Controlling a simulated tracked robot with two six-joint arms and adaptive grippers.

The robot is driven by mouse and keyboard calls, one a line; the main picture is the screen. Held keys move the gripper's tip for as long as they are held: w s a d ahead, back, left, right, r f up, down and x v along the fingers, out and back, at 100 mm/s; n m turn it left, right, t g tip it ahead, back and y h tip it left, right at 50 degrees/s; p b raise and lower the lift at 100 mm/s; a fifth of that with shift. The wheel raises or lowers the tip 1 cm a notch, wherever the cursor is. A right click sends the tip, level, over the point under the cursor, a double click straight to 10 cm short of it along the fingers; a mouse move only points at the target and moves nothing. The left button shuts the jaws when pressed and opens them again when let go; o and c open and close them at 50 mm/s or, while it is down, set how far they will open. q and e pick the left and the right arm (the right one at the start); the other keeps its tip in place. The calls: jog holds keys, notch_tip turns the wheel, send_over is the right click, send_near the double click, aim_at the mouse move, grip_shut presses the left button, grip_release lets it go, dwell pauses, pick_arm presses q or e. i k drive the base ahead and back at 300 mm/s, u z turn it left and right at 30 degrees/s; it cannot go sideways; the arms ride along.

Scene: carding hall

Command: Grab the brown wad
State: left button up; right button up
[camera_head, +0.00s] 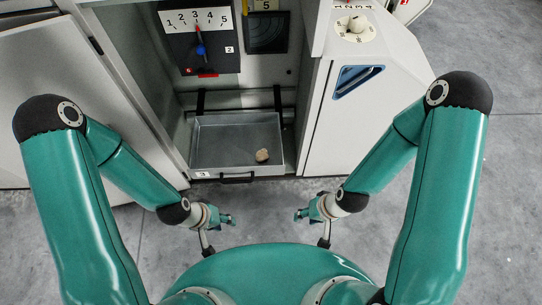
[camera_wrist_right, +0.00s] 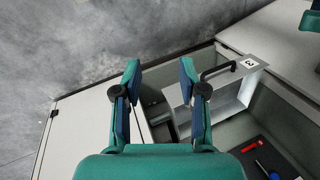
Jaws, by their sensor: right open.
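The brown wad (camera_head: 262,155) is a small tan lump. It lies on the floor of an open grey drawer (camera_head: 215,160), towards the drawer's right front. My left gripper (camera_head: 231,219) is in front of the drawer, apart from it; it is too small to tell whether it is open. My right gripper (camera_head: 298,214) is in front of the drawer's right side, also apart from the wad. In the right wrist view my right gripper (camera_wrist_right: 159,72) has its fingers apart with nothing between them. The drawer (camera_wrist_right: 238,88) shows there, but I cannot make out the wad.
The drawer has a dark front handle (camera_head: 237,179) and a "3" label. Above it a black panel (camera_head: 200,50) carries a numbered scale and a red-and-blue lever. A white cabinet (camera_head: 335,140) stands right of the drawer, a pale door (camera_head: 70,75) left. Grey floor is clear around.

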aim_at(262, 155)
jog(key=z, duration=0.05)
jog(key=k, duration=1.3)
jog(key=u, duration=0.35)
jog(key=i, duration=0.7)
jog(key=u, duration=0.5)
jog(key=i, duration=1.15)
jog(key=z, duration=0.9)
